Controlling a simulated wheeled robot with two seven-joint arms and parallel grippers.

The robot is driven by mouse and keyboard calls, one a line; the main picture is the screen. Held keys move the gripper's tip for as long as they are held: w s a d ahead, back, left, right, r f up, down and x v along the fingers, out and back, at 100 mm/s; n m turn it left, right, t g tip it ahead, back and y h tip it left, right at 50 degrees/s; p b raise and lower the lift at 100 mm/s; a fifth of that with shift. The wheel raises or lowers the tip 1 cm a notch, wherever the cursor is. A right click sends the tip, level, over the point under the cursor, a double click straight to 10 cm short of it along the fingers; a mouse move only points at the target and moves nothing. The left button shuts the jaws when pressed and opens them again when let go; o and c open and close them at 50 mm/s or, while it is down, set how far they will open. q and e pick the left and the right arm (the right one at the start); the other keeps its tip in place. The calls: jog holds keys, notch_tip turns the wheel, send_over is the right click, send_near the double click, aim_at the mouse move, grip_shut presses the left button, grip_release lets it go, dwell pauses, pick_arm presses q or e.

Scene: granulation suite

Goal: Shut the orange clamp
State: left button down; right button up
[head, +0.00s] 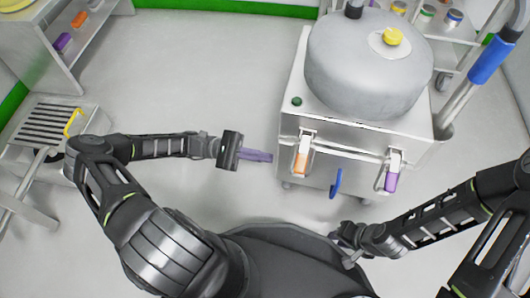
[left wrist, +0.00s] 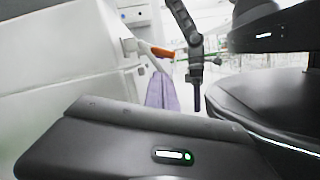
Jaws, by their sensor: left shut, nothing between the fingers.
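The orange clamp (head: 301,162) is on the front face of the steel vessel housing, on a pale bracket near its left corner. In the left wrist view its orange handle (left wrist: 161,52) sticks out from the wall. My left gripper (head: 270,157) has purple-tinted fingers, shut and empty, to the left of the clamp and apart from it. These fingers also show below the handle in the left wrist view (left wrist: 162,93). My right gripper (head: 348,262) is low, in front of the housing; its fingers are too small to judge.
A purple clamp (head: 391,180) is on the right of the same face, with a blue handle (head: 336,183) between the two. The grey domed vessel (head: 365,75) tops the housing. A shelf unit (head: 75,40) stands at far left. The floor left of the housing is clear.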

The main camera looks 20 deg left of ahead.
aim_at(303, 155)
pick_arm(q)
jog(key=x, duration=0.8)
jog(key=shift+d, duration=0.25)
jog(key=shift+r, duration=0.1)
